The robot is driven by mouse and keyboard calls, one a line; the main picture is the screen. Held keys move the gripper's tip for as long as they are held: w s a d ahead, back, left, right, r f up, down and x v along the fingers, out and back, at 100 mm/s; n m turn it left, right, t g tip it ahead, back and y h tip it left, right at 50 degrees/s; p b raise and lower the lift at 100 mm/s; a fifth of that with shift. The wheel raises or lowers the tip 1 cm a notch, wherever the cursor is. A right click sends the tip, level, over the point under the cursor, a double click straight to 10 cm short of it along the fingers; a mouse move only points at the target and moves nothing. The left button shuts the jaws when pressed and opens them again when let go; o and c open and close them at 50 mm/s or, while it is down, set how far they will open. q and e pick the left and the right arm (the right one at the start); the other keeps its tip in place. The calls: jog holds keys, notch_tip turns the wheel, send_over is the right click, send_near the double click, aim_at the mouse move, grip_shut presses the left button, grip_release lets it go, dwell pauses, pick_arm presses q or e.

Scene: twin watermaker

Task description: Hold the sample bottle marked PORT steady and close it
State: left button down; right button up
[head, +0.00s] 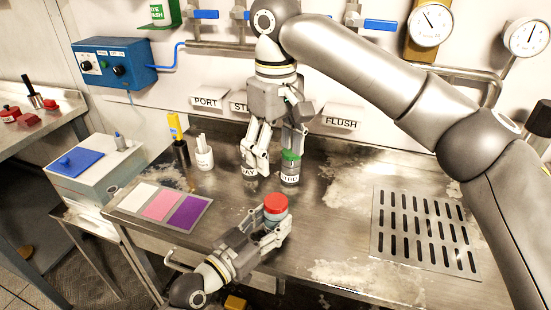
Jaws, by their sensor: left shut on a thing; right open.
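A bottle (272,221) with a red cap (275,204) stands near the front of the steel bench. My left gripper (270,230) is shut around its body, below the cap. The cap sits on top; I cannot tell whether it is screwed tight. No label can be read on this bottle from here. My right gripper (270,160) is open, behind the red-capped bottle and apart from it. Its fingers point down, close to a green-capped bottle (290,171) whose label is partly readable. A low item marked "AY" (249,171) is partly hidden by the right gripper's left finger.
White, pink and purple cards (160,205) lie at the left of the bench. A white bottle (204,156) and a yellow-topped item (177,135) stand behind them. A slotted drain grate (422,235) lies at right. PORT (206,103) and FLUSH (340,122) signs are on the wall.

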pick_arm(q)
jog(key=c, duration=0.7)
grip_release()
jog(key=v, duration=1.2)
